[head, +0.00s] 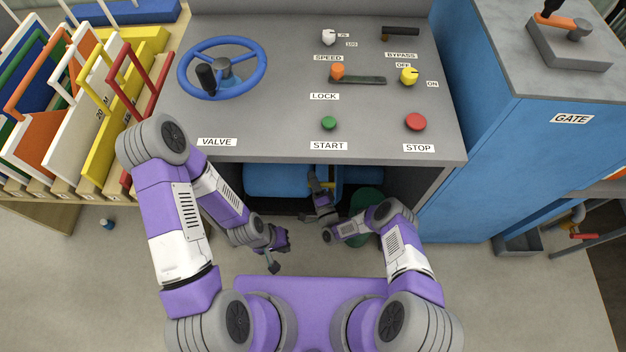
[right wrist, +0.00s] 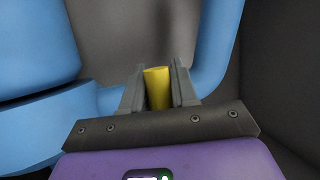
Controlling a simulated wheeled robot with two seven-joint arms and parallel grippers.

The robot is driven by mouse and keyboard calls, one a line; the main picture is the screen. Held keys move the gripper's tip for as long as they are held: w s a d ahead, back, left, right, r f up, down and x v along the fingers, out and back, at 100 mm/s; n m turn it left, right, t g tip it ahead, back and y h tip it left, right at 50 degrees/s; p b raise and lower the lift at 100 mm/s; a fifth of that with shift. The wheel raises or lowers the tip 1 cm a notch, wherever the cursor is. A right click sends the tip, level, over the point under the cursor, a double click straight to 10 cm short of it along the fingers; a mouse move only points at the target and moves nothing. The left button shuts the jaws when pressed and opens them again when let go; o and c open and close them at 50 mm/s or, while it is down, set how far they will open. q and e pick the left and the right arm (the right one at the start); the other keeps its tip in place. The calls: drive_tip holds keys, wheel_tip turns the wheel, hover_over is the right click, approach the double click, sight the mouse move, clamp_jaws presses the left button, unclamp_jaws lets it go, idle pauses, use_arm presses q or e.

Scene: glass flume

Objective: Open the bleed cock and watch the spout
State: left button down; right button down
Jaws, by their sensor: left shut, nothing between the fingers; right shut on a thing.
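A yellow handle (right wrist: 157,88), which I take for the bleed cock's, stands between the fingers of my right gripper (right wrist: 160,92) in the right wrist view. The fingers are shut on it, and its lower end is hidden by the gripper. In the head view, my right gripper (head: 315,178) reaches under the console beside the blue housing (head: 270,181), with a bit of yellow showing there. My left gripper (head: 275,264) is shut and empty, low in front of the console opening. I cannot make out a spout in either view.
The console (head: 270,135) overhangs my right gripper, with a blue handwheel (head: 222,68) and several knobs on top. A dark green thing (head: 367,207) stands under it, partly behind my right arm. A blue cabinet (head: 520,150) is at right. Floor at left is mostly free.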

drive_tip(key=shift+r+m+t, duration=0.4)
drive_tip(key=shift+m, duration=0.4)
drive_tip(key=c, duration=1)
unclamp_jaws()
drive_tip(key=shift+p+v, duration=0.7)
drive_tip(key=shift+v, duration=3.1)
